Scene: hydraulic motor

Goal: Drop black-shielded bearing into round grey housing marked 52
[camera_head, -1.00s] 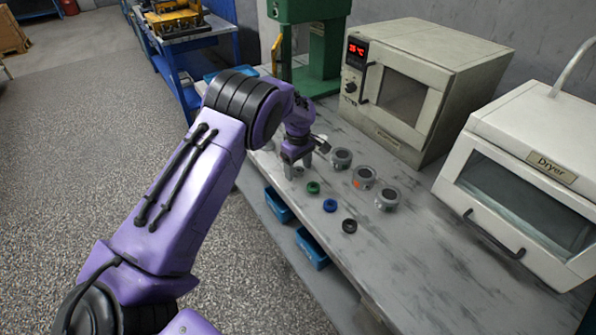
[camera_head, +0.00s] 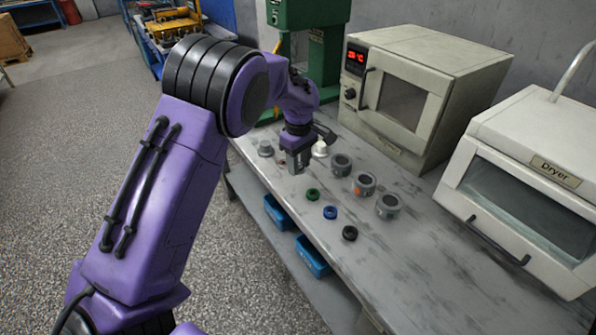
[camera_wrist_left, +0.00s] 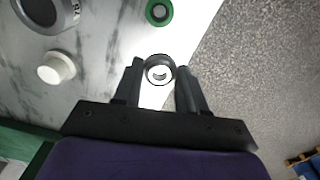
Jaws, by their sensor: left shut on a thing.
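My left gripper (camera_head: 297,169) is low over the far-left part of the workbench, pointing down. In the left wrist view its fingers (camera_wrist_left: 160,80) are closed on a small grey ring-shaped bearing (camera_wrist_left: 159,69); its shield colour is unclear. A black-shielded bearing (camera_head: 350,233) lies on the bench nearer the front, apart from the gripper. Three round grey housings stand in a row: the left (camera_head: 341,164), the middle with an orange mark (camera_head: 364,184), and the right (camera_head: 388,206). The left one shows in the wrist view (camera_wrist_left: 45,12), its number hard to read. My right gripper is out of view.
A green-ringed bearing (camera_head: 312,194) and a blue one (camera_head: 330,212) lie before the housings. A white cap (camera_head: 320,149) and a grey part (camera_head: 265,149) stand near the gripper. An oven (camera_head: 425,90), a dryer (camera_head: 520,190) and a green press (camera_head: 310,45) line the back.

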